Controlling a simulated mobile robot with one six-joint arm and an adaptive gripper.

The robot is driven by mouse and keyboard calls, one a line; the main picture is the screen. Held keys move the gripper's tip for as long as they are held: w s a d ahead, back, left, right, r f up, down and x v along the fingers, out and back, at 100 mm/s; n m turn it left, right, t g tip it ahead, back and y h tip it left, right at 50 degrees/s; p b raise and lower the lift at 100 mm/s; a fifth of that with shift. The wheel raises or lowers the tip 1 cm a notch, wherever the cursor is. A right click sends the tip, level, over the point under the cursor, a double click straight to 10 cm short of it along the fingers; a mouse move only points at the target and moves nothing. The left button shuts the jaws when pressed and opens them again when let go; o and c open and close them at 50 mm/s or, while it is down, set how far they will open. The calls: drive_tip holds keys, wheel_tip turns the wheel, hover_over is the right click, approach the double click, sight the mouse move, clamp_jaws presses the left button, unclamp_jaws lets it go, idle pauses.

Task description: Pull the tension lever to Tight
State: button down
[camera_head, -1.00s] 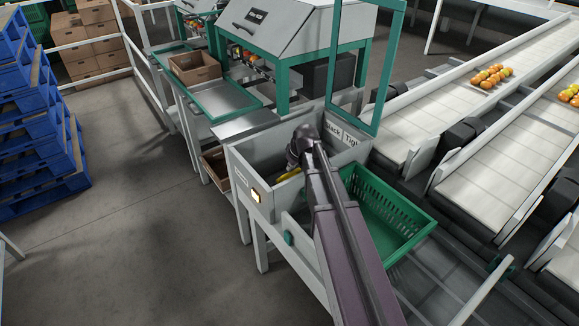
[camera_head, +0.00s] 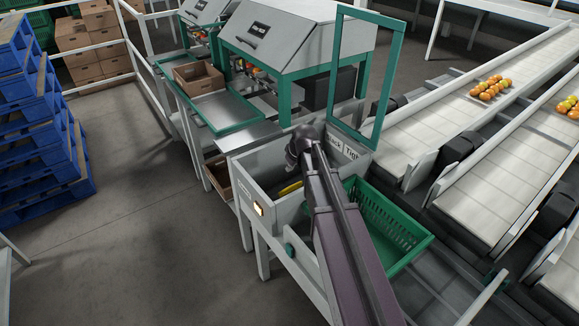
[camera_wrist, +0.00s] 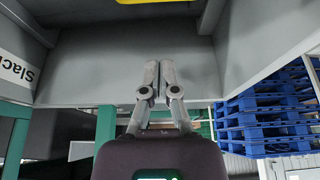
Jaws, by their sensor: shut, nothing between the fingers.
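A pale label strip reading "Slack" and "Tight" (camera_head: 346,150) is on the back wall of a grey open-topped box (camera_head: 262,163). Part of the Slack label (camera_wrist: 15,72) shows at the left edge of the wrist view. A yellow part (camera_head: 291,188) lies low inside the box, and a yellow piece (camera_wrist: 145,1) is cut off by the top edge of the wrist view. I cannot tell whether it is the lever. My gripper (camera_wrist: 158,68) is shut and empty, apart from the yellow piece.
A green perforated crate (camera_head: 425,243) stands right of the box, below my arm. A green upright frame (camera_head: 388,85) rises behind the box. Blue pallets (camera_head: 40,150) are stacked at left, with clear floor between.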

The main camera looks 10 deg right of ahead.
drive_tip(key=p+v, duration=0.5)
drive_tip(key=v, duration=0.2)
drive_tip(key=shift+s+p, duration=0.25)
drive_tip(key=shift+p, duration=0.15)
idle(0.4)
drive_tip(key=s+a+r+m+g+h+p, duration=0.1)
drive_tip(key=s+r+m+g+p, duration=0.1)
drive_tip(key=s, duration=0.7)
drive_tip(key=s+a+r+m+g+p, duration=0.1)
drive_tip(key=s+r+p, duration=0.3)
drive_tip(key=s, duration=0.6)
drive_tip(key=shift+s+a+r+m+g+h+p, duration=0.35)
drive_tip(key=shift+m+g+p, duration=0.3)
drive_tip(key=shift+p, duration=0.5)
